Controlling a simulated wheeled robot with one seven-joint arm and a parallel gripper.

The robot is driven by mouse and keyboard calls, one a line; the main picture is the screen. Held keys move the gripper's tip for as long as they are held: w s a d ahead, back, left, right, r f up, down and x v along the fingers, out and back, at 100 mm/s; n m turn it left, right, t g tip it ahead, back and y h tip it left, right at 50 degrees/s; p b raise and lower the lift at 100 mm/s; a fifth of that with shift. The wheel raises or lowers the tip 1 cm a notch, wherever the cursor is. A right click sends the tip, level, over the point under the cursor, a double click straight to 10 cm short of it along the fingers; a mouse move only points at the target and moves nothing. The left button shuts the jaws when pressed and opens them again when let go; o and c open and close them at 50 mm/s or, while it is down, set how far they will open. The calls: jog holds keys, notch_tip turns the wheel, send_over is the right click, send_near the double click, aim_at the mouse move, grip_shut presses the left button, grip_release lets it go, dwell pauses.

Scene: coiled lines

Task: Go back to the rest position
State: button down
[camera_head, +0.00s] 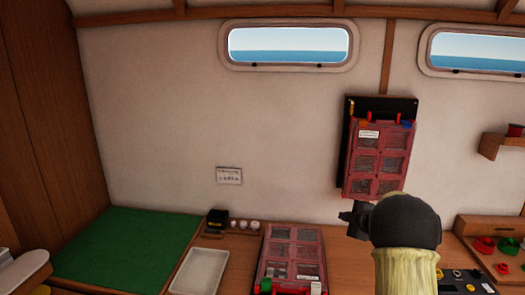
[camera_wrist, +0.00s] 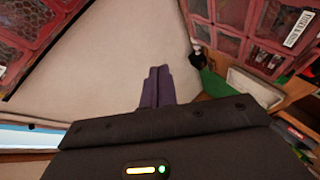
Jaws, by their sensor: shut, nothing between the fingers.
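My gripper (camera_head: 350,215) is in front of the cabin wall, at the right of the middle in the head view, with my arm coming up from below. In the wrist view its two dark fingers (camera_wrist: 157,86) are together, with nothing between them. It is just below and left of a red compartment case (camera_head: 378,160) on a dark wall panel (camera_head: 342,150). I cannot tell whether it touches the case.
A second red case (camera_head: 292,258) lies on the wooden bench. Left of it are a white tray (camera_head: 200,270) and a green mat (camera_head: 125,250). A board with red and green round pieces (camera_head: 484,244) stands at right.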

jog(key=s+a+f+m+g+h, duration=0.1)
jog(key=s+a+f+m+g, duration=0.1)
jog(key=s, duration=1)
jog(key=s+a+f+m+g+h, duration=0.2)
jog(key=s+a+m+g, duration=0.2)
jog(key=s+m, duration=0.5)
jog(key=s+a+f+m+g+h, duration=0.1)
jog(key=s+a+m, duration=0.4)
jog(key=s, duration=1.2)
jog(key=f+g, duration=0.1)
jog(key=g, duration=0.1)
jog(key=shift+s+a+f+m+g, duration=0.2)
jog(key=shift+a+f+m+g, duration=0.1)
jog(key=shift+a+f+m, duration=0.1)
